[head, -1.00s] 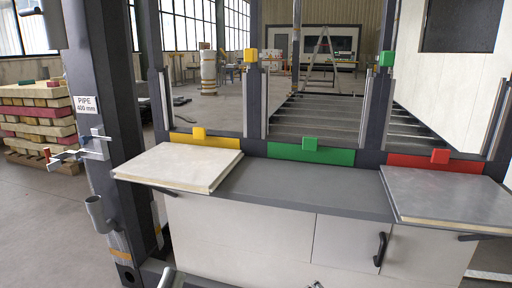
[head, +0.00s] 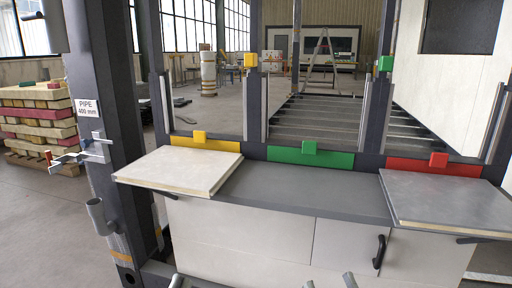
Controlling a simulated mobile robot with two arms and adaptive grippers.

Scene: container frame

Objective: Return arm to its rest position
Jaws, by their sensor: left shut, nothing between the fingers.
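Only the grey tip of my left gripper (head: 176,281) shows, at the bottom edge of the head view, left of centre. It is shut and empty, in front of the pale cabinet (head: 240,237) and below its counter. Two separate grey metal ends (head: 349,280) show at the bottom edge right of centre. They look like part of my right gripper, but most of it is cut off and its jaw state is unclear.
A grey counter (head: 290,193) spans the frame, with a cream panel (head: 180,170) at left and a grey panel (head: 445,200) at right. A dark post (head: 97,140) with brackets and a pipe holder stands at left. Yellow, green and red markers line the back.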

